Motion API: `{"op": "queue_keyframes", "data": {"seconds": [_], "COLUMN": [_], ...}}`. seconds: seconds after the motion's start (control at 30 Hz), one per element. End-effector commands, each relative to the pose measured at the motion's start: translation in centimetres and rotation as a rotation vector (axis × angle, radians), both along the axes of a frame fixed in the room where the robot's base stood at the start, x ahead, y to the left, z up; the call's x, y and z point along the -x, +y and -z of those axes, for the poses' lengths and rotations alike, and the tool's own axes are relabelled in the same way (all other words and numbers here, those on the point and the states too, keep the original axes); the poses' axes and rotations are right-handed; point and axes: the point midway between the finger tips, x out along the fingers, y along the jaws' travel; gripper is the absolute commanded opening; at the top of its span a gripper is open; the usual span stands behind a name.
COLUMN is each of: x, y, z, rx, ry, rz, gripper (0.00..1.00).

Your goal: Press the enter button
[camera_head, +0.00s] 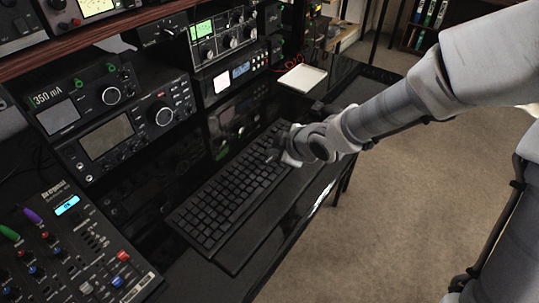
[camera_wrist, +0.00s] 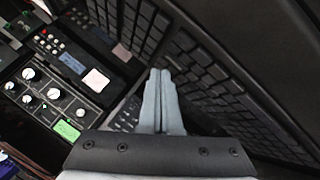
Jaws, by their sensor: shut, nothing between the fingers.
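The black keyboard (camera_head: 220,205) lies on the glossy black desk and runs diagonally away from me. It also shows in the wrist view (camera_wrist: 225,85), where it fills the right and top. The enter button cannot be picked out, because the key labels are too small to read. My gripper (camera_head: 271,156) is over the far part of the keyboard and hides some keys there. In the wrist view, its two grey fingers (camera_wrist: 160,73) are together with nothing between them, and their tips appear over the keys. I cannot tell whether they touch a key.
Radio sets (camera_head: 120,125) with knobs and displays stand along the left of the desk. A mixer (camera_head: 75,250) with coloured knobs is at the lower left. A pale pad (camera_head: 302,77) lies at the far end of the desk.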

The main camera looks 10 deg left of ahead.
Motion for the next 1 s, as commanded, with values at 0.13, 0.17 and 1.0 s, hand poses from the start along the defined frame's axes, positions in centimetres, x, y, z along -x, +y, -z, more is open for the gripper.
{"op": "queue_keyframes", "data": {"seconds": [0.13,0.17,1.0], "x": [0.0,0.0,0.0], "y": [0.0,0.0,0.0], "z": [-0.1,-0.1,-5.2], "rx": [0.0,0.0,0.0], "ry": [0.0,0.0,0.0], "rz": [0.0,0.0,0.0], "gripper": [0.0,0.0,0.0]}}
